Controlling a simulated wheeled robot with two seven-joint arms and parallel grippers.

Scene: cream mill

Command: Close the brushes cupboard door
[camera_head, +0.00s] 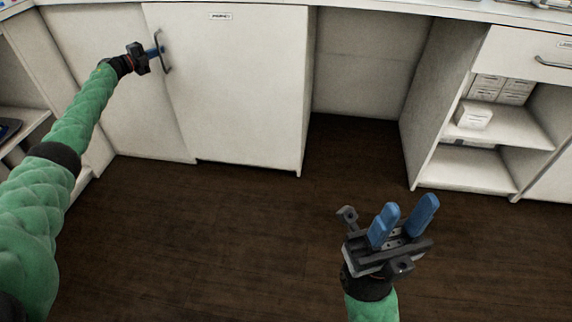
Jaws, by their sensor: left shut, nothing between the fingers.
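A white cupboard door (240,90) with a small label at its top stands under the counter, left of centre. The label is too small to read surely. A dark bar handle (167,62) is on the door's upper left edge. The door looks nearly in line with the cabinet front; I cannot tell whether a small gap remains. My right gripper (408,212) is open and empty above the floor at lower right.
A white panel (95,70) lies left of the door. Right of it is an open knee space (365,75). Further right, an open shelf unit (500,130) holds white boxes (473,117) below a drawer (530,50). The dark wooden floor (230,230) in front is clear.

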